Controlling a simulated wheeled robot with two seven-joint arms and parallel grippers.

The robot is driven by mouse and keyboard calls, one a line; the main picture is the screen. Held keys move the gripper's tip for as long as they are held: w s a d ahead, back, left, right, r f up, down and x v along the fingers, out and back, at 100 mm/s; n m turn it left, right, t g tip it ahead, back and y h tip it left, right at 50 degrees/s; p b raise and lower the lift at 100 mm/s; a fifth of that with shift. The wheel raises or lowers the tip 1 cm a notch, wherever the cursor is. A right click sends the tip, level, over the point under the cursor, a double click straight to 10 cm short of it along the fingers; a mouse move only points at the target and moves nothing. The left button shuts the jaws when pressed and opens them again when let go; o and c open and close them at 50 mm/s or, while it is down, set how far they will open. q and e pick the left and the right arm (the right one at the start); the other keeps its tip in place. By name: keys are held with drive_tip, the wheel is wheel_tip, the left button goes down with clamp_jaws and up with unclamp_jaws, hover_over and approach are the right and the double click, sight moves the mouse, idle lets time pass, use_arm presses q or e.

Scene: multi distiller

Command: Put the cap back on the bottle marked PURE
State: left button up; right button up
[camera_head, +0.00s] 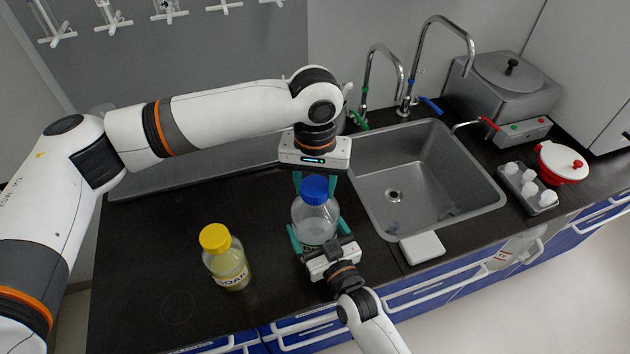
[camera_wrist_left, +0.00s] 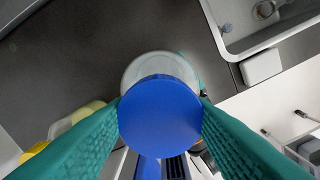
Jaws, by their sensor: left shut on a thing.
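A clear bottle (camera_head: 313,218) with a blue cap (camera_head: 315,189) at its mouth stands on the dark counter, left of the sink. Its label is mostly hidden and I cannot read it. My left gripper (camera_head: 315,184) points down from above, its teal fingers shut on the cap (camera_wrist_left: 160,116). I cannot tell whether the cap is seated or just resting on the neck. The bottle (camera_wrist_left: 158,66) shows below the cap in the left wrist view. My right gripper (camera_head: 317,238) comes from the front, its fingers against both sides of the bottle's lower body.
A yellow-capped bottle labelled SOAP (camera_head: 228,262) stands to the left. The sink (camera_head: 425,180) with tall taps is to the right. A white block (camera_head: 422,247) lies at the sink's front edge.

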use_arm(q)
drive_tip(key=m, duration=2.3)
drive_tip(key=o, duration=1.2)
drive_tip(key=shift+c, duration=0.2)
wheel_tip(320, 180, up, 12)
